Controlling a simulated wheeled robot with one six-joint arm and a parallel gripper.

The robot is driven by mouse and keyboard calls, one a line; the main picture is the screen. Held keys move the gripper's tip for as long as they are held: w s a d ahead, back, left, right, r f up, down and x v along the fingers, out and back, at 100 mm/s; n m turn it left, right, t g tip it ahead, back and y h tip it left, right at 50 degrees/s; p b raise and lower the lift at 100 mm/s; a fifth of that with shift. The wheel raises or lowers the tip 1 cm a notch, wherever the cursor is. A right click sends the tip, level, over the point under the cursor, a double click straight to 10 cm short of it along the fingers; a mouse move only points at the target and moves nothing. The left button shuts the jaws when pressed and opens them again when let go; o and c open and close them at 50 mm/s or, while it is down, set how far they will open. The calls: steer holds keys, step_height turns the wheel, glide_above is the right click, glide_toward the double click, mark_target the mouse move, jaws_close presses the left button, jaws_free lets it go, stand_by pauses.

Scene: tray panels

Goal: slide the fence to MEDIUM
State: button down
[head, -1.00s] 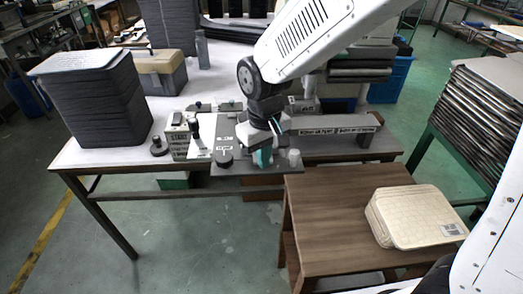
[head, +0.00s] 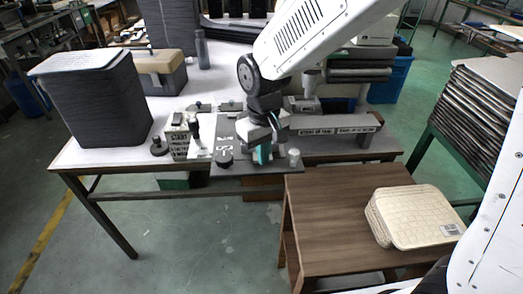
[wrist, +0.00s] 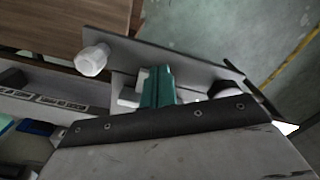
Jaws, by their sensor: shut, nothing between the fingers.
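My gripper (head: 262,153) is shut and empty, with teal fingertips low over the dark plate at the table's front edge. In the wrist view the teal fingers (wrist: 158,88) point at the plate, with pale pieces close on both sides. I cannot tell whether they touch. A long grey bar (head: 345,124) with label strips runs right from behind the gripper; it also shows at left in the wrist view (wrist: 50,98). The labels are too small to read surely. Which part is the fence, and its setting, I cannot tell.
A pale knob (head: 293,157) stands right of the gripper and a black knob (head: 225,159) left. A box marked START (head: 180,140) is further left. A dark stack (head: 105,105) stands at the table's left. A wooden side table (head: 330,225) holds a cream case (head: 410,217).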

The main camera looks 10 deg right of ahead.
steer(key=shift+w, duration=1.05)
steer(key=shift+s, duration=0.65)
step_height(320, 180, up, 7)
steer(key=s+d+r+m, duration=0.2)
steer(key=s+d+r, duration=0.1)
steer(key=s+d, duration=0.7)
steer(key=s+d+r+m+t, duration=0.1)
steer(key=s+d+r+m, duration=0.2)
steer(key=s+d, duration=0.7)
steer(key=shift+s+d+m, duration=0.3)
steer(key=shift+s+d, duration=0.1)
steer(key=shift+s, duration=0.4)
